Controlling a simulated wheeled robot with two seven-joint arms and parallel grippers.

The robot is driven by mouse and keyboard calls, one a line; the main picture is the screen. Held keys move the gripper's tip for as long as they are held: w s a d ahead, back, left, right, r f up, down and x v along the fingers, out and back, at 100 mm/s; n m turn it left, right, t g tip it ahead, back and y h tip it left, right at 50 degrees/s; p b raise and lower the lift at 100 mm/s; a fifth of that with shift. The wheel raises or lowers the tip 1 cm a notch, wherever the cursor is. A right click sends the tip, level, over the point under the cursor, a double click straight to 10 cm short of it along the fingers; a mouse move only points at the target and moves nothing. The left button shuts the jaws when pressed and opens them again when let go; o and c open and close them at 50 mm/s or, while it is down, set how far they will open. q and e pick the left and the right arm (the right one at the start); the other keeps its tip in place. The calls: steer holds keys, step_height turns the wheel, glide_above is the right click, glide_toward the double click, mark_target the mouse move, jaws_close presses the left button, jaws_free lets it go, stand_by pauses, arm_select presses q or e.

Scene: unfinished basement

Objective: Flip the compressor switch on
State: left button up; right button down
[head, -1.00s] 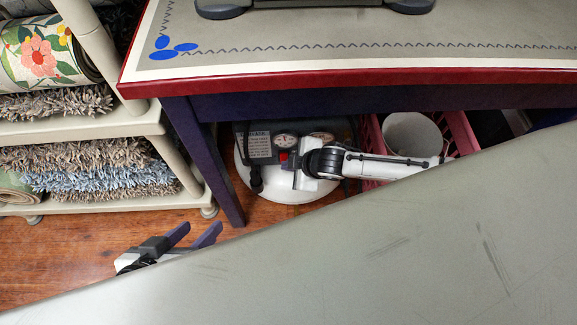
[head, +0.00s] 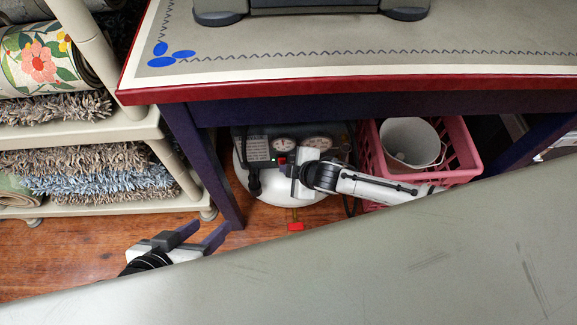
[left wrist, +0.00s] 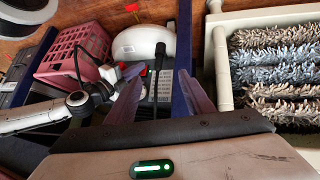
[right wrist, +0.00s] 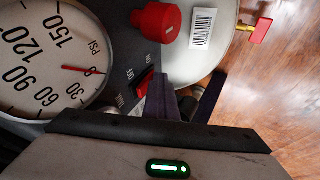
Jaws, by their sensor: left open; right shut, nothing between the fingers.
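The compressor has a white tank (head: 275,192) and a dark panel with two gauges, and stands on the floor under the table. Its red switch (right wrist: 146,84) is in the right wrist view, beside an OFF label and below a round red knob (right wrist: 158,22). My right gripper (head: 292,172) is shut and empty at the panel. Its fingertips (right wrist: 160,82) are right by the switch and partly cover it; I cannot tell whether they touch. A small green spot (head: 274,159) shows on the panel. My left gripper (head: 207,231) is open and empty, low above the floor.
The table (head: 350,88) overhangs the compressor, with a leg (head: 215,175) at its left. A pink crate (head: 460,160) with a white bucket (head: 410,140) stands at the right. A shelf of rugs (head: 90,133) is at the left. A pale panel (head: 400,255) fills the foreground.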

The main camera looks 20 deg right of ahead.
arm_select(q)
steer(key=shift+r, duration=0.1)
arm_select(e)
steer(key=shift+w+a+r, duration=0.1)
steer(key=shift+r, duration=0.15)
steer(key=shift+w+r+p, duration=0.1)
steer(key=shift+r+p, duration=0.75)
steer(key=shift+p, duration=0.15)
steer(key=shift+w, duration=0.1)
arm_select(q)
steer(key=s+a+r+n+t+y+p, duration=0.1)
steer(key=s+a+r+t+p, duration=0.1)
steer(key=p, duration=0.4)
steer(key=shift+s+a+r+n+t, duration=0.4)
steer(key=shift+s+a+r, duration=0.05)
steer(key=shift+a+r, duration=0.6)
arm_select(e)
steer(key=s+d+r, duration=0.1)
steer(key=s+r, duration=0.4)
steer(key=s, duration=0.6)
steer(key=shift+s+d+r, duration=0.25)
steer(key=shift+r, duration=0.15)
